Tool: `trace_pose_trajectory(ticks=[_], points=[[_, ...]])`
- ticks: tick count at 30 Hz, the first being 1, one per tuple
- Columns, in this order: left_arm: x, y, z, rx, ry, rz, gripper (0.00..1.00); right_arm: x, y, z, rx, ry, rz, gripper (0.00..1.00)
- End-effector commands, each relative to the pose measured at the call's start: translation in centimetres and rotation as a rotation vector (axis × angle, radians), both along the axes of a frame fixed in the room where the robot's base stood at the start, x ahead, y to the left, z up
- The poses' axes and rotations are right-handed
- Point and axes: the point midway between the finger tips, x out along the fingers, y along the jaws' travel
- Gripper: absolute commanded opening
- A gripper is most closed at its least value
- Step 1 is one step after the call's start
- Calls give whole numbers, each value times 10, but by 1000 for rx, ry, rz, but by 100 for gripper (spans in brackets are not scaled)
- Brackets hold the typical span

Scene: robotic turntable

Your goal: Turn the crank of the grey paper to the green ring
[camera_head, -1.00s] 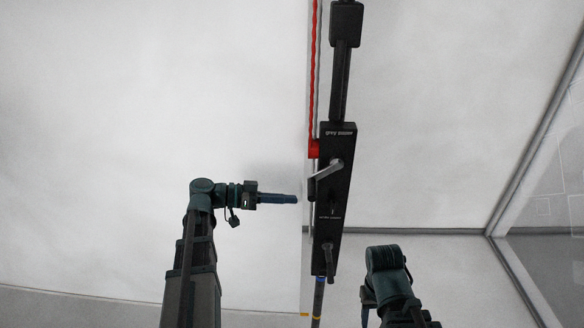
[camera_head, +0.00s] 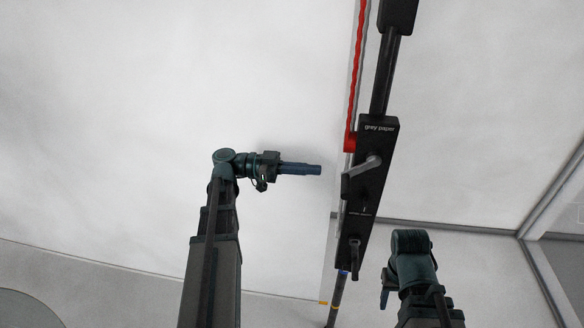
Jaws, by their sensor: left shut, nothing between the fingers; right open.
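The black unit labelled "grey paper" (camera_head: 377,135) hangs tilted on a black post right of centre in the head view. Its grey crank (camera_head: 361,167) sits at the unit's middle, with the arm slanting down and left to a dark handle. A second dark handle (camera_head: 354,256) is at the unit's lower end. My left gripper (camera_head: 318,170) is shut and empty, just left of the crank handle with a small gap. My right gripper (camera_head: 385,297) is open, low and right of the unit, partly hidden by its own arm. I cannot make out a green ring.
A red cord (camera_head: 354,85) runs down to a red block (camera_head: 349,142) at the unit's left edge. Blue and yellow bands (camera_head: 338,281) mark the pole below. A large pale panel (camera_head: 150,110) fills the left. Free space lies right of the unit.

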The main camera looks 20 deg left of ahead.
Motion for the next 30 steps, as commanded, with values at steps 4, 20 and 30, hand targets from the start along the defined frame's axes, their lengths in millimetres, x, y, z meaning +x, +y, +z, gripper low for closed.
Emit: trace_pose_trajectory(ticks=[4, 20, 30], points=[[6, -27, -5, 0, 0, -3, 0, 0, 0, -5, 0, 0, 0, 50], [15, -49, -27, 0, 0, 1, 0, 0, 0, -26, 0, -1, -2, 50], [14, -55, -30, -9, -4, -1, 0, 0, 0, -32, 0, -1, -2, 50]])
